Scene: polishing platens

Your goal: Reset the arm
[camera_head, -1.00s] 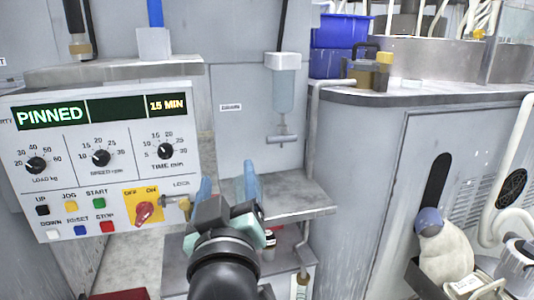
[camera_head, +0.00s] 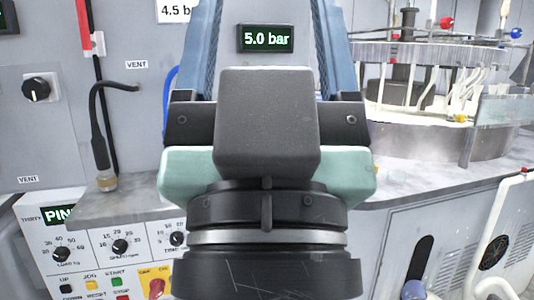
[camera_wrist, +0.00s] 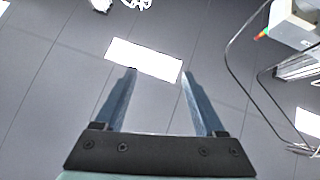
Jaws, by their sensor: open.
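My gripper (camera_head: 265,25) fills the middle of the head view, close to the camera. Its two blue fingers point up and stand wide apart, and their tips run out at the top edge. In the wrist view the open fingers (camera_wrist: 157,76) have nothing between them but a grey panelled surface with a bright white rectangle, which looks like the ceiling and a light. The gripper touches nothing that I can see.
The control panel (camera_head: 85,240) with knobs and buttons is at lower left, partly cut off. A 5.0 bar display (camera_head: 265,39) shows behind the gripper. A grey shelf (camera_head: 130,206) and a black hose (camera_head: 97,135) are left. The round polishing machine (camera_head: 430,135) stands right.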

